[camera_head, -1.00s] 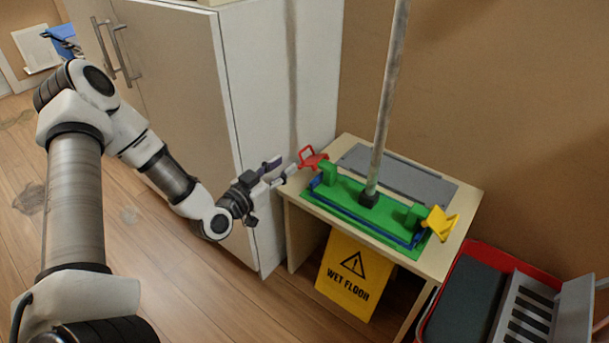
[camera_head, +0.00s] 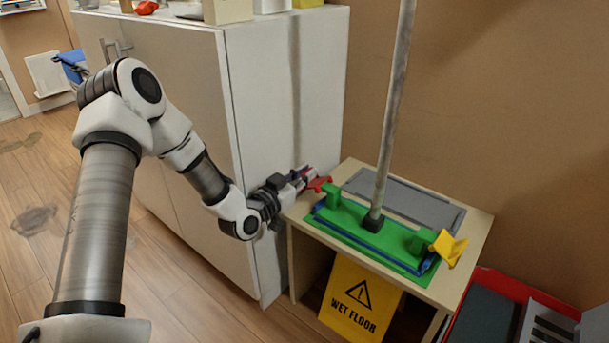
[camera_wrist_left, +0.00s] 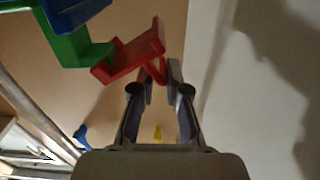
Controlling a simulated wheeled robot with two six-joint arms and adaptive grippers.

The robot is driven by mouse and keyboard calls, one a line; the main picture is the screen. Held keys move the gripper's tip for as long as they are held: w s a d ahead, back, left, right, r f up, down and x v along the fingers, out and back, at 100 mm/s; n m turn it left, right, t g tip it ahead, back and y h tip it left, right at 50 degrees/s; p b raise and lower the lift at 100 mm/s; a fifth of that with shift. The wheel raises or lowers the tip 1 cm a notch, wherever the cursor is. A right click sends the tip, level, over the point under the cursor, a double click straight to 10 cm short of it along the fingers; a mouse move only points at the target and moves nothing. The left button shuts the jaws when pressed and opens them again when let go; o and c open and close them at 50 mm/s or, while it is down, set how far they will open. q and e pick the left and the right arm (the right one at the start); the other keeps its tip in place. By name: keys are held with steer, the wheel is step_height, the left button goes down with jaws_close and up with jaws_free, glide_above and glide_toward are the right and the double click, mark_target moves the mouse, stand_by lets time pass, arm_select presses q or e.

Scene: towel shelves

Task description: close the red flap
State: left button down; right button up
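A green mop base (camera_head: 352,222) with a grey upright pole lies on a small wooden stand. The red flap (camera_head: 319,184) is at the base's left end and sticks up and outward; it also shows in the left wrist view (camera_wrist_left: 130,55). A yellow flap (camera_head: 448,248) stands tilted up at the right end. My left gripper (camera_head: 306,178) is at the red flap. In the left wrist view its fingers (camera_wrist_left: 159,78) are apart, with the flap's small red loop at or between the tips. Contact is unclear. My right gripper is out of view.
A tall white cabinet (camera_head: 290,100) stands close behind and left of my left gripper. The wooden stand (camera_head: 475,225) has a grey tray (camera_head: 410,201) at its back. A yellow wet floor sign (camera_head: 360,297) leans below. A red bin (camera_head: 510,288) is at the right.

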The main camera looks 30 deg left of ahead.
mark_target(307, 206)
arm_select(q)
steer(key=shift+f+n, duration=0.25)
steer(key=shift+n, duration=0.05)
steer(key=f+n, duration=0.1)
steer(key=n, duration=0.2)
steer(key=shift+a+f, duration=0.15)
steer(key=shift+f, duration=0.2)
steer(key=f+n+b, duration=0.1)
steer(key=n, duration=0.1)
steer(key=shift+f+n, duration=0.15)
steer(key=shift+n, duration=0.15)
steer(key=f+n, duration=0.1)
steer(key=n, duration=0.1)
steer(key=n+b, duration=0.1)
steer(key=n, duration=0.1)
steer(key=shift+d+f, duration=0.35)
steer(key=shift+s+d+f+n+b, duration=0.1)
steer(key=shift+d+f+n+b, duration=0.15)
steer(key=shift+n+b, duration=0.4)
steer(key=shift+f+n, duration=0.1)
steer(key=shift+n, duration=0.15)
steer(key=c, duration=1.3)
jaws_free()
steer(key=shift+f, duration=0.1)
